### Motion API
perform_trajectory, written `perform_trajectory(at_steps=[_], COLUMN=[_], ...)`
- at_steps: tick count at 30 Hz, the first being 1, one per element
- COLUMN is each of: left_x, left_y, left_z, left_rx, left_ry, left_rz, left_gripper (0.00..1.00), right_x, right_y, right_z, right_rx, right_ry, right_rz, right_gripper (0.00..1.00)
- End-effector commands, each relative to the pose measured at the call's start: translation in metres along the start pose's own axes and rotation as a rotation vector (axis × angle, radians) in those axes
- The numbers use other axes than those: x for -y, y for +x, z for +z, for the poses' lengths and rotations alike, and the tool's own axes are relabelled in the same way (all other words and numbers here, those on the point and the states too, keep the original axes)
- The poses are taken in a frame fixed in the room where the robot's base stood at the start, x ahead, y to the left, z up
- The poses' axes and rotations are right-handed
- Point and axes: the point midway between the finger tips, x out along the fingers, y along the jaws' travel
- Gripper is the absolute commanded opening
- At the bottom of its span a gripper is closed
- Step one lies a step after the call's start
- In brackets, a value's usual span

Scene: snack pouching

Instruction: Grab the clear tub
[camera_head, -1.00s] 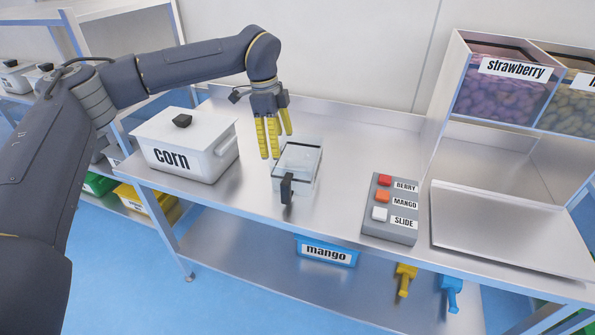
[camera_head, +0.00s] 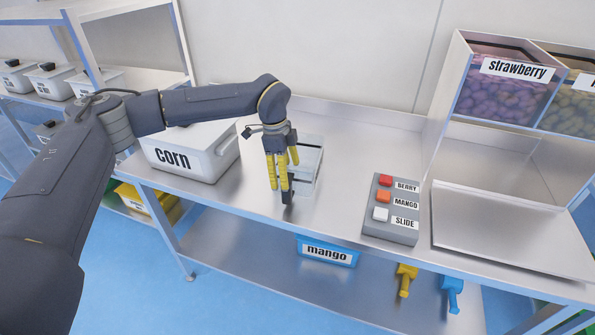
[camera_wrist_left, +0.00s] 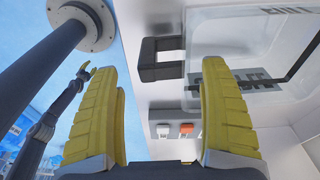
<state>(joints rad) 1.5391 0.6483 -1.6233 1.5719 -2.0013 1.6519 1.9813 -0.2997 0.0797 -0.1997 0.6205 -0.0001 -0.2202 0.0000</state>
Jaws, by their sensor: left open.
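The clear tub (camera_head: 310,166) stands on the steel table. It is see-through, with a black handle (camera_head: 289,198) at its near side. My left gripper (camera_head: 283,180) is open with yellow fingers, over the near left part of the tub, and hides some of it. In the left wrist view the gripper (camera_wrist_left: 165,115) shows its fingers apart with nothing between them. There the black handle (camera_wrist_left: 160,60) is just beyond the fingertips, and the tub (camera_wrist_left: 250,60) fills the upper right. My right gripper is not visible in the head view.
A white corn box (camera_head: 190,155) stands left of the tub. A grey button panel (camera_head: 392,215) and a flat metal tray (camera_head: 500,225) are on the right. The table between tub and panel is clear.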

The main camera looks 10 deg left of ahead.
Motion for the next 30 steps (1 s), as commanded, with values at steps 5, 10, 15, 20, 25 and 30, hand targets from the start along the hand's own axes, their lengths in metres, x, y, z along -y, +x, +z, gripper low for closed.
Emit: perform_trajectory(at_steps=[5, 10, 15, 20, 25, 30], left_x=[0.001, 0.001, 0.001, 0.001, 0.001, 0.001], left_y=[0.023, 0.038, 0.040, 0.039, 0.039, 0.039], left_z=[0.000, 0.000, 0.000, 0.000, 0.000, 0.000], left_rx=[0.000, 0.000, 0.000, 0.000, 0.000, 0.000], left_ry=[-0.001, -0.001, -0.001, -0.001, -0.001, -0.001], left_rz=[0.002, 0.002, 0.001, 0.001, 0.001, 0.001], left_gripper=[0.79, 0.79, 0.79, 0.69, 0.49, 0.30], right_x=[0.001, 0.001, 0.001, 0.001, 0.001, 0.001], right_y=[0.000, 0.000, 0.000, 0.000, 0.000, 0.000], right_z=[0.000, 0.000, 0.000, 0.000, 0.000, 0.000], right_rx=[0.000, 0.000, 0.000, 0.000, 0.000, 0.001], right_ry=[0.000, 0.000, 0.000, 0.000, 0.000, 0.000], right_rz=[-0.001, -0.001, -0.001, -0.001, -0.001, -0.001], right_gripper=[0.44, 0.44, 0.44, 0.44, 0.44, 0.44])
